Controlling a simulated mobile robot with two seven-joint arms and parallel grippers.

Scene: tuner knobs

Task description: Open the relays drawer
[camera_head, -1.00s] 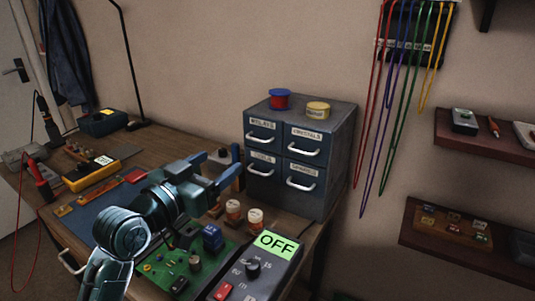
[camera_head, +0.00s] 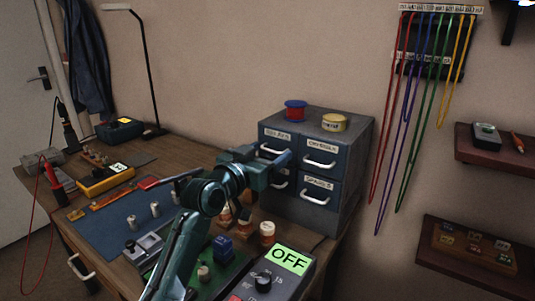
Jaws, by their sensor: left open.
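The relays drawer (camera_head: 292,144) is the top left drawer of a grey-blue four-drawer cabinet (camera_head: 350,165). Its front looks flush with the cabinet, and its label and part of its pale bar handle (camera_head: 272,150) show. My left gripper (camera_head: 264,157) is open, with its blue fingers in front of this drawer at about handle height. It hides part of the handle and much of the lower left drawer. I cannot tell whether the fingers touch the handle. My right gripper is not in view.
A red-and-blue spool (camera_head: 295,110) and a yellow tin (camera_head: 334,122) stand on the cabinet. Small jars (camera_head: 267,233), a green circuit board (camera_head: 232,266) and a box with a green OFF display (camera_head: 288,259) lie in front. Coloured cables hang on the wall at right.

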